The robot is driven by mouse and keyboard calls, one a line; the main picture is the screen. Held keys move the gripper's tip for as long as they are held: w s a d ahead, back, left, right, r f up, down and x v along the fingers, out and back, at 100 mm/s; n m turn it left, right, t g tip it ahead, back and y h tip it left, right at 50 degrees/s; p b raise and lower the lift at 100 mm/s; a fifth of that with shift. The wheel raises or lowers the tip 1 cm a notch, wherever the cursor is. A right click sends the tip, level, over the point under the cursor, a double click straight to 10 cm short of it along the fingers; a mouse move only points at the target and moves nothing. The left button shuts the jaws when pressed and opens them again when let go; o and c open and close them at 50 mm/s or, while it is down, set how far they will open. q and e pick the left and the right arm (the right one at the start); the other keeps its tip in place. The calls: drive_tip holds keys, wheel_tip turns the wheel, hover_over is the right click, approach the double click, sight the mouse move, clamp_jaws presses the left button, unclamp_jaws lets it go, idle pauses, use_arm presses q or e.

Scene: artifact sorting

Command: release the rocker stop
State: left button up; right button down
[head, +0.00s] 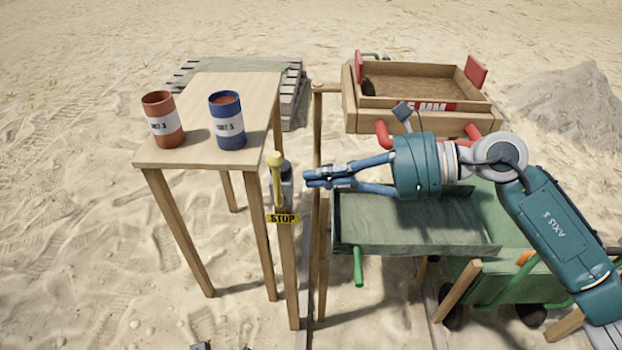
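The rocker stop is a yellow lever (276,177) with a rounded knob, standing upright on a grey mount on a wooden post. A yellow STOP label (282,218) is on the post below it. My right gripper (309,179) points left at the lever from its right side. Its fingertips look closed together, with nothing visible between them, and seem a little apart from the lever. Small dark tips at the bottom edge, perhaps my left gripper (222,346), barely show; the rest is out of frame.
A wooden table (252,95) left of the lever carries a red can (162,120) and a blue can (227,120). A green trough (415,222) lies under my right arm. A wooden sieve box (415,85) stands behind, and a green cart (500,262) at right.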

use_arm(q)
drive_tip(key=shift+s+f+p, duration=0.1)
drive_tip(key=shift+f+p, duration=0.3)
drive_tip(key=shift+f, duration=0.5)
use_arm(e)
drive_tip(key=s+d+r, duration=0.1)
drive_tip(key=d+r, duration=0.6)
drive_tip(key=shift+s, duration=0.2)
drive_tip(key=shift+d, duration=0.1)
